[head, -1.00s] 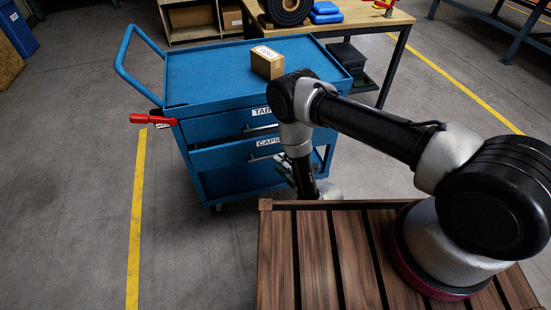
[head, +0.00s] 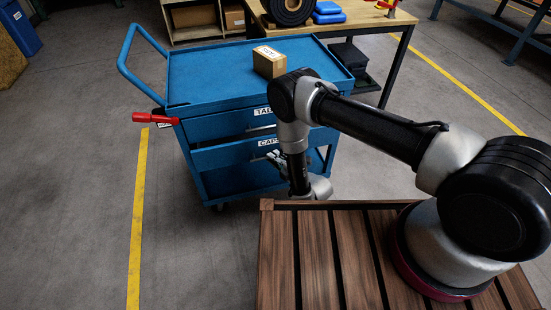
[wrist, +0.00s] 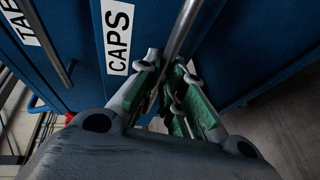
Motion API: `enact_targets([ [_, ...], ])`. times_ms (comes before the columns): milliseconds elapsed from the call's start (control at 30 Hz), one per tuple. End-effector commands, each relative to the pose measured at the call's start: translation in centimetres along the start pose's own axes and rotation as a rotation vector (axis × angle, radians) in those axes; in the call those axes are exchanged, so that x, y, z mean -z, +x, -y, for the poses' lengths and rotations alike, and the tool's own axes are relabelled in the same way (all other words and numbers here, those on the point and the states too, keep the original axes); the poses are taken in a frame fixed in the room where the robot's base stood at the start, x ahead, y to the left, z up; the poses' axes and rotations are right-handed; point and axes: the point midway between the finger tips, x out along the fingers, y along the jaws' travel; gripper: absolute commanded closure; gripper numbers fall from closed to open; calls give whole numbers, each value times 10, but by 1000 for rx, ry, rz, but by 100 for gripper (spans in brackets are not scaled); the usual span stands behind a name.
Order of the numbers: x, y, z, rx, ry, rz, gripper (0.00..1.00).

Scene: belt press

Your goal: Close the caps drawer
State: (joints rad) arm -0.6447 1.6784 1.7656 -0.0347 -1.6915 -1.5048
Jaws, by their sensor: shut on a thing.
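The caps drawer (head: 222,155) is the lower drawer of the blue cart, with a white CAPS label (wrist: 118,38). A dark gap shows above its front in the head view; I cannot tell exactly how far out it stands. Its metal bar handle (wrist: 183,28) runs beside the label in the wrist view. My gripper (wrist: 166,82) is shut on this handle, with its green-padded fingers on both sides of the bar. In the head view my gripper (head: 277,160) is at the right part of the drawer front, partly hidden by my arm.
The tabs drawer (head: 212,127) is just above, with its own handle (wrist: 45,45). A cardboard box (head: 269,62) stands on the cart top (head: 215,75). A red lever (head: 155,118) sticks out at the cart's left.

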Motion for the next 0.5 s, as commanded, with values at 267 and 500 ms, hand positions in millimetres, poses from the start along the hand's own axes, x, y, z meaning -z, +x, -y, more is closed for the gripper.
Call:
enact_targets([
  [267,-12,29,-6,-1,1,2,100],
  [500,-14,35,-6,4,0,0,88],
])
